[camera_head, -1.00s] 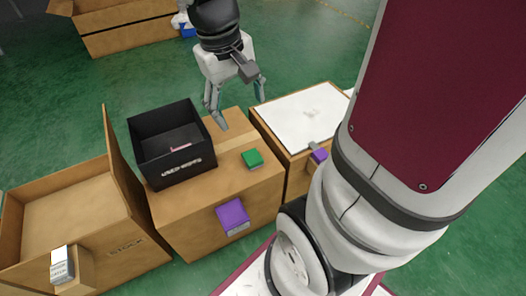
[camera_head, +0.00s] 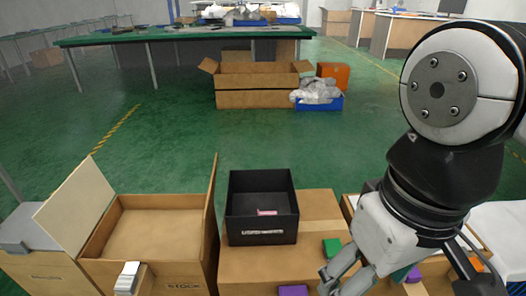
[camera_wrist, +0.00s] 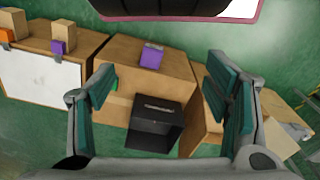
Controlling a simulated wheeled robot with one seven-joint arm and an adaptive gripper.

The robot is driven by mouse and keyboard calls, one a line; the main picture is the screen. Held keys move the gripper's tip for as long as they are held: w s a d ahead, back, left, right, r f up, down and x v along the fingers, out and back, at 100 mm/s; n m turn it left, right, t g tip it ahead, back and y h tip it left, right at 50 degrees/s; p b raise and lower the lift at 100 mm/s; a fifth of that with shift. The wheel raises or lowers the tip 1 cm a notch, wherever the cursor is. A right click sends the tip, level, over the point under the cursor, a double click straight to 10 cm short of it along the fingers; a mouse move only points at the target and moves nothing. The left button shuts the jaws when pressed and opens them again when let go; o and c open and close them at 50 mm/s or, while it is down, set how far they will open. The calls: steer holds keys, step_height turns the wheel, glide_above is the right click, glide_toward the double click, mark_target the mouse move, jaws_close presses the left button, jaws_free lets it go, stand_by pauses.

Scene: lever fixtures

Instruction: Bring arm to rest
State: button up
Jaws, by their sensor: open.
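My gripper (camera_head: 340,280) hangs at the lower right of the head view, fingers down and partly cut off by the bottom edge. In the wrist view its two fingers (camera_wrist: 160,75) stand wide apart with nothing between them in its grasp. Below them is a brown carton (camera_head: 318,207). A black open bin (camera_head: 262,238) stands on it with a small pink item (camera_head: 267,212) inside; the bin also shows in the wrist view (camera_wrist: 155,130). A green block (camera_head: 331,247) is beside the gripper. A purple block (camera_head: 293,291) is at the carton's front, clearer in the wrist view (camera_wrist: 151,57).
An open stock carton (camera_head: 150,230) with a raised flap stands at left, a white-labelled block (camera_head: 128,276) at its front. More cartons with a white top are at right, partly behind my arm.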

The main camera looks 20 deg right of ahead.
step_height(320, 180, up, 26)
steer(key=t+p, duration=0.3)
steer(key=p, duration=2.1)
steer(key=shift+d+t, duration=0.15)
steer(key=shift+t, duration=0.25)
